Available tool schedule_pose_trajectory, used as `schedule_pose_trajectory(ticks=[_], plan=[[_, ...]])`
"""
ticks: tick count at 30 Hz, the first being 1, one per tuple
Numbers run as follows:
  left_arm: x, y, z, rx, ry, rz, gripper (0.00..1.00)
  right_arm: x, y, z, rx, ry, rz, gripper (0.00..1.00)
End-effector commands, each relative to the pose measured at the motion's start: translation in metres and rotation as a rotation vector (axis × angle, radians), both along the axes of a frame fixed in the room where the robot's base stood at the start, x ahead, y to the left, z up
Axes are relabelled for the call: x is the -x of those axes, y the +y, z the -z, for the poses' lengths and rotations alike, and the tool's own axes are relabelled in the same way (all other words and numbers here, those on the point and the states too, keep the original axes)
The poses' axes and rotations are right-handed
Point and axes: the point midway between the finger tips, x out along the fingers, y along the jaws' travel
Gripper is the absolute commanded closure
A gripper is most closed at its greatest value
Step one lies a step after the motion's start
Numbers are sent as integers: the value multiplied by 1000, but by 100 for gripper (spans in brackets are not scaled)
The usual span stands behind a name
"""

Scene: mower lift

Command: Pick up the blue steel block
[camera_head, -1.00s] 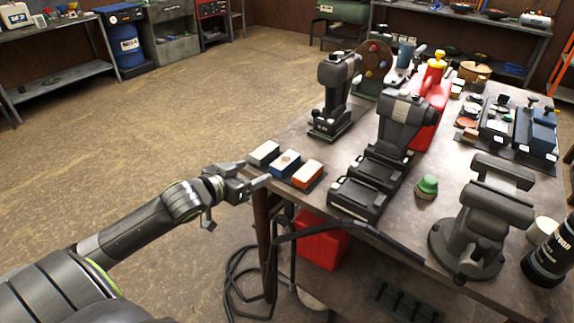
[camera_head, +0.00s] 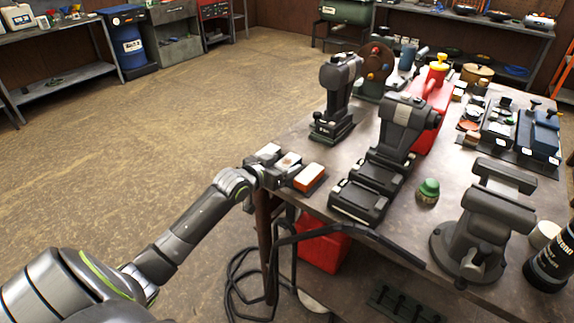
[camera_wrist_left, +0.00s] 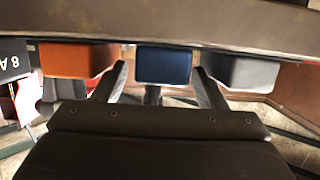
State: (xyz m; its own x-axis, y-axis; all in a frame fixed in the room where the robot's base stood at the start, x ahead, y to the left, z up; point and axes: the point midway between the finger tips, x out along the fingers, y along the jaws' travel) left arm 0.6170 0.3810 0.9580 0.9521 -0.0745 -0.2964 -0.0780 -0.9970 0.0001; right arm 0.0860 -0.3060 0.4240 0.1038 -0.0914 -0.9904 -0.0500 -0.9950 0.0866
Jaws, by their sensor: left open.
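The blue steel block (camera_wrist_left: 164,67) is in the middle of a row of three blocks near the table edge. In the head view its pale, worn top (camera_head: 289,160) shows, with its front mostly hidden by my gripper. My right gripper is not in view.
An orange block (camera_head: 309,176) and a grey block (camera_head: 268,150) flank the blue one closely. A black cordless tool (camera_head: 335,98), battery cases (camera_head: 357,201) and a vise (camera_head: 480,225) stand on the table (camera_head: 400,225). A black bar (camera_head: 345,233) runs along its near edge.

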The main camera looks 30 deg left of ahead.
Motion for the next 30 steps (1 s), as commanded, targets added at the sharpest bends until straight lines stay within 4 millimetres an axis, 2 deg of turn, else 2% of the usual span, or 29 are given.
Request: schedule_pose_trajectory(ticks=[3,10,24,30], plan=[[-6,-1,2,-1,0,0,35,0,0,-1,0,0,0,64],[-7,-1,2,-1,0,0,35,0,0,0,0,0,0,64],[-7,-1,2,-1,0,0,95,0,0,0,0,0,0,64],[-7,-1,1,-1,-4,2,96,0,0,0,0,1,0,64]])
